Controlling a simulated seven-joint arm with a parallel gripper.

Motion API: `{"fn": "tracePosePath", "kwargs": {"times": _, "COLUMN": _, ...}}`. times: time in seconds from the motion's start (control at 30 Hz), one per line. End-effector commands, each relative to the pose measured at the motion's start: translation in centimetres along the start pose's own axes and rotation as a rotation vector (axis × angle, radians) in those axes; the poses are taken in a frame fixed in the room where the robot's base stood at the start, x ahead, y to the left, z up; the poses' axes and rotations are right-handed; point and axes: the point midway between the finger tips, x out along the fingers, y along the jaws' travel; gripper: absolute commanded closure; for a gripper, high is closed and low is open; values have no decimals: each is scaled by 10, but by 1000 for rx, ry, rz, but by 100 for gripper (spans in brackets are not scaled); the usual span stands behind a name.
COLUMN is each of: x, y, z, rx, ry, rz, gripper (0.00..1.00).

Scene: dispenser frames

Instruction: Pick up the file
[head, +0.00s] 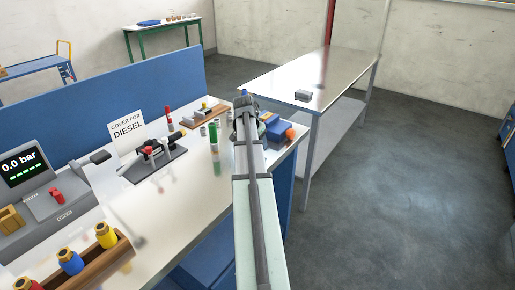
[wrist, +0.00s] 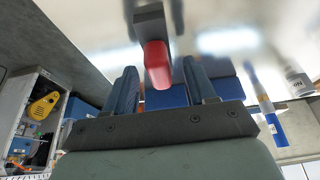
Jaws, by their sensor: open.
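My gripper (wrist: 160,80) is open, with its two blue fingers spread apart in the wrist view. A red, handle-like piece (wrist: 157,64) joined to a dark grey bar (wrist: 150,24) shows between and beyond the fingers; it looks like the file, but I cannot be sure. I cannot tell whether the fingers touch it. In the head view, my gripper (head: 243,102) is over the far right part of the workbench, and my arm hides what lies below it. I cannot single out the file in the head view.
The workbench (head: 185,205) holds a pressure gauge unit (head: 42,190), a sign (head: 127,128), a wooden rack of coloured bottles (head: 85,258) and a blue box (head: 279,130) beside an orange-red item (head: 291,134). A metal table (head: 330,75) stands beyond. A white bottle (wrist: 298,82) is right in the wrist view.

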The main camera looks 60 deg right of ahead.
Motion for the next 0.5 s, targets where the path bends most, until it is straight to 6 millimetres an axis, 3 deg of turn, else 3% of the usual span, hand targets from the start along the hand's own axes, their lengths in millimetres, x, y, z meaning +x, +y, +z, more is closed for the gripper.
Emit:
{"fn": "tracePosePath", "kwargs": {"times": 0.3, "x": 7, "y": 0, "z": 0, "rx": 0, "ry": 1, "rz": -1, "gripper": 45}}
{"fn": "tracePosePath", "kwargs": {"times": 0.5, "x": 7, "y": 0, "z": 0, "rx": 0, "ry": 1, "rz": -1, "gripper": 63}}
